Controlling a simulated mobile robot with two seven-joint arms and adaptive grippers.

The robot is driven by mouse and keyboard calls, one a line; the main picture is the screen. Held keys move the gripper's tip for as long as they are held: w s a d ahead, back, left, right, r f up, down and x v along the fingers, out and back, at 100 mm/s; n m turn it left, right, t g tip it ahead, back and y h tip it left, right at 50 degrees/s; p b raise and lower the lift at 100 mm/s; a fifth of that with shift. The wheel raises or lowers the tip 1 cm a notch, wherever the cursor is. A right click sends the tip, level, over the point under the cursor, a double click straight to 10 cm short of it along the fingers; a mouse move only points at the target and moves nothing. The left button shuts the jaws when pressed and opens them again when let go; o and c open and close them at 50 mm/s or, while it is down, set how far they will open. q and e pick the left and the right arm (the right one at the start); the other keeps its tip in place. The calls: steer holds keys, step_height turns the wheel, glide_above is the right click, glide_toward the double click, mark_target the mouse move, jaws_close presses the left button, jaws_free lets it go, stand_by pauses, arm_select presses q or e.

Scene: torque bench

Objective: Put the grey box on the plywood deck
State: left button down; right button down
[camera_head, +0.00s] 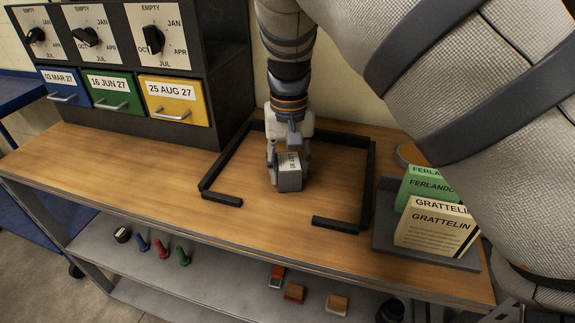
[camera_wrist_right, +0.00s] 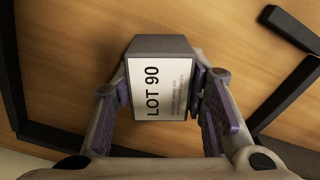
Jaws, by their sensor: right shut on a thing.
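The grey box (camera_head: 290,178) has a white label on its upper face. In the right wrist view the box (camera_wrist_right: 162,92) reads "LOT 90". My right gripper (camera_head: 288,165) points down and is shut on the box, with one finger on each side of it. The plywood deck (camera_head: 250,178) is the wood-coloured bench top beneath. The box is over or on it, inside a black edging frame (camera_head: 210,167); I cannot tell whether its underside touches the wood. My left gripper is out of view.
The frame has a gap at its front. A dark cabinet with dials and coloured drawers (camera_head: 175,102) stands at the left. A holder with green and cream cards (camera_head: 430,232) stands at the right. A lower shelf (camera_head: 215,270) carries screwdrivers and small blocks.

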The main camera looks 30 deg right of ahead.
mark_target(289, 162)
steer(key=c, duration=1)
jaws_free()
steer(key=shift+f, duration=0.15)
steer(key=shift+o, duration=0.2)
step_height(289, 162, up, 12)
steer(key=shift+r+p, duration=0.2)
steer(key=shift+p, duration=0.15)
steer(key=shift+f, duration=0.1)
